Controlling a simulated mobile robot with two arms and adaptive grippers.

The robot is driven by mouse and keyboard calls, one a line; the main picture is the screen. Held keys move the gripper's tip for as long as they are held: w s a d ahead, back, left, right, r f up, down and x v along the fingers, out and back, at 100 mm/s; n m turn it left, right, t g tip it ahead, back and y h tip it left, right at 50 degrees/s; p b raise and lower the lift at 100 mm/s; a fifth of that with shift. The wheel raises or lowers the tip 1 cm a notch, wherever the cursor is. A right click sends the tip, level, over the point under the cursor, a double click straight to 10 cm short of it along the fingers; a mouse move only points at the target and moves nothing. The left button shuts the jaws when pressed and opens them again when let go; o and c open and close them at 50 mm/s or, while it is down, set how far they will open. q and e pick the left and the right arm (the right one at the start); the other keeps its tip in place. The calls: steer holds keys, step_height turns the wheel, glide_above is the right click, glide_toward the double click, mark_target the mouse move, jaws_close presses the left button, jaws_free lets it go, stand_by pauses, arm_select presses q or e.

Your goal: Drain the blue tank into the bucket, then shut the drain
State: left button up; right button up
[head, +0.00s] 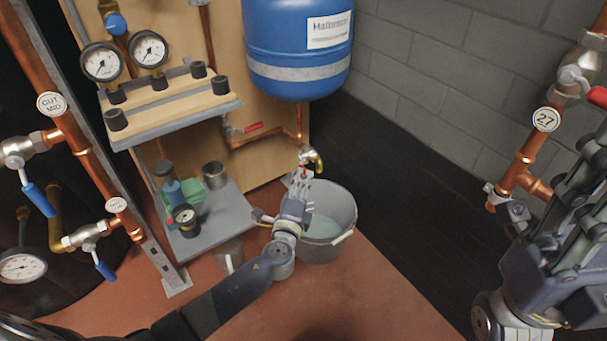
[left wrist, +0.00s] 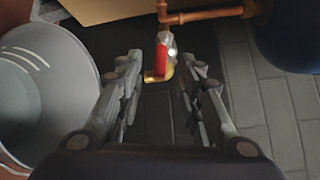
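The blue tank (head: 298,40) hangs on the wooden panel at the top of the head view. A copper pipe runs below it to a brass drain tap (head: 312,157) with a curved spout. In the left wrist view the drain tap (left wrist: 165,62) shows a red lever handle (left wrist: 162,58). The grey bucket (head: 338,215) stands on the floor below the spout, with pale liquid inside; it also shows in the left wrist view (left wrist: 70,75). My left gripper (left wrist: 160,80) is open, its fingers either side of the tap and apart from it. My right gripper (head: 510,205) is at the right; its finger state is unclear.
A second red lever (head: 253,127) sits on the copper pipe left of the tap. A shelf (head: 205,215) with cups and a gauge stands left of the bucket. Copper pipe tagged 27 (head: 530,150) is at the right. Dark floor (head: 400,150) right of the bucket is clear.

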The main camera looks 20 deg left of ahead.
mark_target(304, 172)
arm_select(q)
steer(key=w, duration=0.1)
steer(key=w+b, duration=0.1)
steer(key=w, duration=0.3)
steer(key=shift+w+a+f, duration=0.15)
steer(key=shift+a+f, duration=0.05)
steer(key=shift+a, duration=0.1)
jaws_close()
